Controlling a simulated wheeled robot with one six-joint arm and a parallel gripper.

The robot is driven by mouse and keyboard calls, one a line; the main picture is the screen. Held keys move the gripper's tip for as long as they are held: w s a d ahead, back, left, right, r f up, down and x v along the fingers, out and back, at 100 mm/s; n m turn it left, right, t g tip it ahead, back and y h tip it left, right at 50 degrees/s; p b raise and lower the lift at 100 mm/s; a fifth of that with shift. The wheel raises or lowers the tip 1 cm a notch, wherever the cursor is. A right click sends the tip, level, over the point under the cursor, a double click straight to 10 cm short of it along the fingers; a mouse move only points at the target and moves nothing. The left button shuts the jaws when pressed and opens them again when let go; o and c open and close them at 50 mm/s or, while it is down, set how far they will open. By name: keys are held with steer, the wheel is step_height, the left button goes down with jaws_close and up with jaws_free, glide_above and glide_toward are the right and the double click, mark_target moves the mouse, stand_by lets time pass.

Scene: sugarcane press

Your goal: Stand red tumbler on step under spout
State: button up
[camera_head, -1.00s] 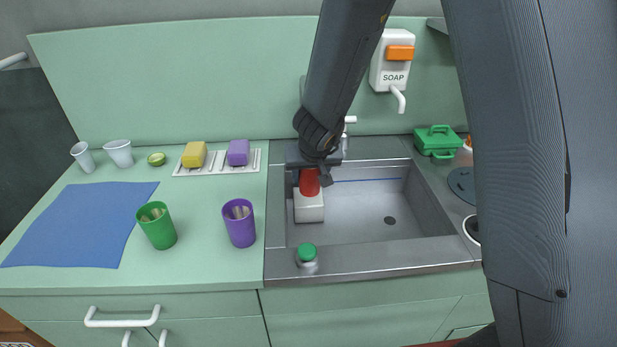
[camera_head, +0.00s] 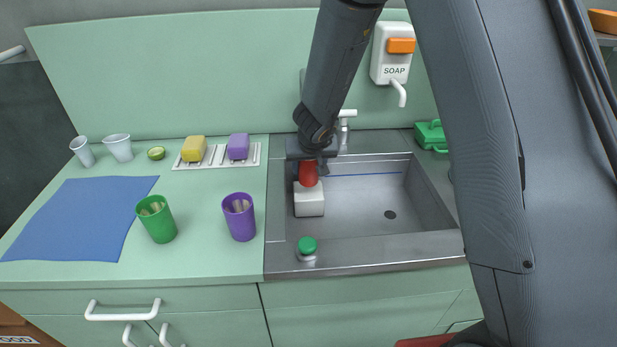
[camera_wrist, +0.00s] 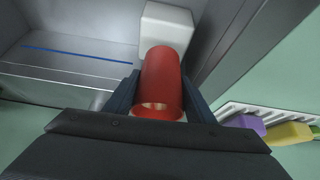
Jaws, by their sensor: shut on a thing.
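The red tumbler (camera_head: 308,174) is held upright between the fingers of my gripper (camera_head: 311,168), which is shut on it. In the wrist view the tumbler (camera_wrist: 163,80) sits between the two dark fingers (camera_wrist: 160,98), its open rim towards the camera. The white step (camera_head: 309,200) stands at the left side of the sink; it also shows beyond the tumbler in the wrist view (camera_wrist: 165,25). The tumbler's base is over the rear part of the step; I cannot tell if it touches. The tap (camera_head: 346,116) shows behind my wrist, its spout mostly hidden.
The sink basin (camera_head: 385,235) is empty to the right. A green-topped button (camera_head: 308,246) is on the front rim. Purple (camera_head: 239,217) and green (camera_head: 157,219) tumblers stand on the left counter. The soap dispenser (camera_head: 391,55) hangs on the wall.

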mark_target(308, 175)
steer(key=shift+f+b, duration=1.6)
steer(key=shift+w+f, duration=0.3)
steer(key=shift+w, duration=0.1)
steer(key=shift+f+b, duration=0.15)
steer(key=shift+b, duration=0.15)
steer(key=o, duration=1)
steer(key=shift+o, duration=0.2)
